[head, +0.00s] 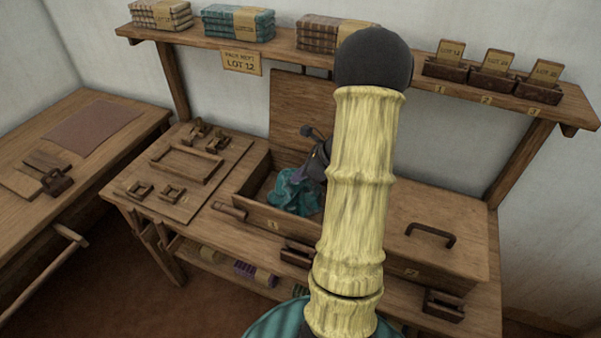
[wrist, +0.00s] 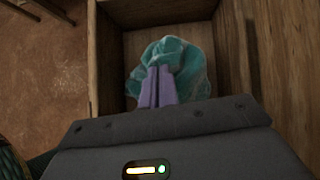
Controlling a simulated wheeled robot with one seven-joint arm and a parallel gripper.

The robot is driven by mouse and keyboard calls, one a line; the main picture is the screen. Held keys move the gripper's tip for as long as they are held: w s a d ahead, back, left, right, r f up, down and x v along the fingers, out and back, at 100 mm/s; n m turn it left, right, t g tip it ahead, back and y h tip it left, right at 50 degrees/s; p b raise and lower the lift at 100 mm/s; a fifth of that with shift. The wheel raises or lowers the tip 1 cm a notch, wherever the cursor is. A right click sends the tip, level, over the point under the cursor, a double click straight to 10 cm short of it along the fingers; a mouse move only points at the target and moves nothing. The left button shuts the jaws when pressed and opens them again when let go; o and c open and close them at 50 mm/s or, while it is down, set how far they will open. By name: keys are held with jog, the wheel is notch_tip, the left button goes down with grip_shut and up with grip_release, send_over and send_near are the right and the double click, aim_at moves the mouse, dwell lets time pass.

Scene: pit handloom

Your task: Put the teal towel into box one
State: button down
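The teal towel (head: 294,190) is a crumpled bundle inside the open box one (head: 268,214), whose front wall bears a 1. In the wrist view the towel (wrist: 182,62) is bunched around the tips of my gripper (wrist: 159,76), within the wooden walls of box one (wrist: 103,50). The two lilac fingers are close together with cloth at their tips, so my gripper looks shut on the towel. In the head view my arm hides part of the box and most of my gripper. I cannot tell whether the towel touches the box floor.
The raised lid (head: 300,105) stands behind box one. To the right, box two has a closed lid (head: 425,230) with a dark handle. A wooden board with small frames (head: 180,172) lies to the left. A shelf (head: 225,42) with folded cloth stacks and card holders runs above.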

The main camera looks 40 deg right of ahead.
jog(key=shift+s+a+f+b, duration=0.1)
jog(key=shift+a+f+b, duration=0.15)
jog(key=shift+f, duration=0.35)
jog(key=c, duration=2.1)
grip_release()
jog(key=o, duration=1.8)
jog(key=shift+r, duration=0.15)
jog(key=r+g+h+p, duration=0.1)
jog(key=r+p, duration=0.1)
jog(key=p, duration=0.3)
jog(key=s+d+r+g+h+p, duration=0.1)
jog(key=p, duration=0.4)
jog(key=r+g+p, duration=0.1)
jog(key=r+p, duration=0.1)
jog(key=p, duration=0.3)
jog(key=shift+s+d+r+g+h, duration=0.25)
jog(key=shift+s+r+g+h, duration=0.05)
jog(key=shift+s+r+h, duration=0.1)
